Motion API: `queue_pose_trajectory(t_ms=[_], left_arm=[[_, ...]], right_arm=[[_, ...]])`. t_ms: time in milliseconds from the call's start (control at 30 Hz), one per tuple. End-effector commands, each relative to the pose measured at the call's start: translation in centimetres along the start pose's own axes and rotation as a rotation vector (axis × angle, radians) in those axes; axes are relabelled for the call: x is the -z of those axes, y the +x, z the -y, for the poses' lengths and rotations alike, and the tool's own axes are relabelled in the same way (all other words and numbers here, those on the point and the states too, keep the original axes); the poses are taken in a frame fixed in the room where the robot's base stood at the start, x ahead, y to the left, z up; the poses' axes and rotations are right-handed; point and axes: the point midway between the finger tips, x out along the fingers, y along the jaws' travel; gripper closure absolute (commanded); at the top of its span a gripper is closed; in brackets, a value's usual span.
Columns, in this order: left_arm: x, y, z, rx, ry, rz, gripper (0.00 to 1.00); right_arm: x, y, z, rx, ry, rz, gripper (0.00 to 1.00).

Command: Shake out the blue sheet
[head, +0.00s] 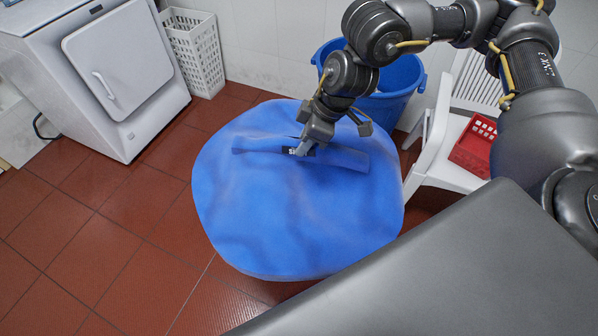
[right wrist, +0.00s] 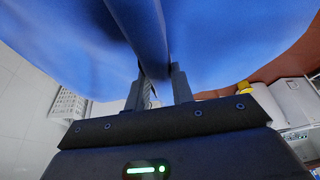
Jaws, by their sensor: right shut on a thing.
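The blue sheet (head: 290,225) is spread in a broad, rounded, slightly rippled shape in the middle of the head view, over the red tiled floor. A raised fold runs across its upper part. My right gripper (head: 301,151) is at that fold and shut on it. In the right wrist view the sheet (right wrist: 220,40) fills the top, and a narrow fold of it passes between the two fingers (right wrist: 158,85). What lies under the sheet is hidden. My left gripper is not in view.
A white machine with a door (head: 120,60) stands at the upper left, beside a white slatted basket (head: 195,55). A blue tub (head: 400,85) stands behind the sheet. A white chair (head: 432,165) holding a red crate (head: 472,150) is at the right. Floor at lower left (head: 90,250) is clear.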

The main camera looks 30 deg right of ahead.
Motion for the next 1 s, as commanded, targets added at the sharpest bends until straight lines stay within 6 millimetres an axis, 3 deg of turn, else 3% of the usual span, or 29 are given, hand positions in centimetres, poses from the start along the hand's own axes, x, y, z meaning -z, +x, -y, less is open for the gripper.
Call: queue_pose_trajectory(t_ms=[133, 300, 467, 833, 1000], left_arm=[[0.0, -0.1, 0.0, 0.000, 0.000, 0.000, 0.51], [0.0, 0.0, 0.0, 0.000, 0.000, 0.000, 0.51], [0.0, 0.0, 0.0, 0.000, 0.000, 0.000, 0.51], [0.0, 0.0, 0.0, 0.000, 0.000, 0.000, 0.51], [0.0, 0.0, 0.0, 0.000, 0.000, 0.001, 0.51]], right_arm=[[0.4, -0.4, -0.1, -0.003, -0.003, -0.008, 1.00], [1.5, -3.0, -0.1, -0.005, -0.004, -0.009, 1.00], [2.9, -6.4, -0.1, -0.006, -0.006, -0.011, 1.00], [6.8, -15.9, 0.0, -0.005, -0.003, -0.010, 1.00], [7.7, -18.2, 0.0, -0.004, -0.003, -0.007, 1.00]])
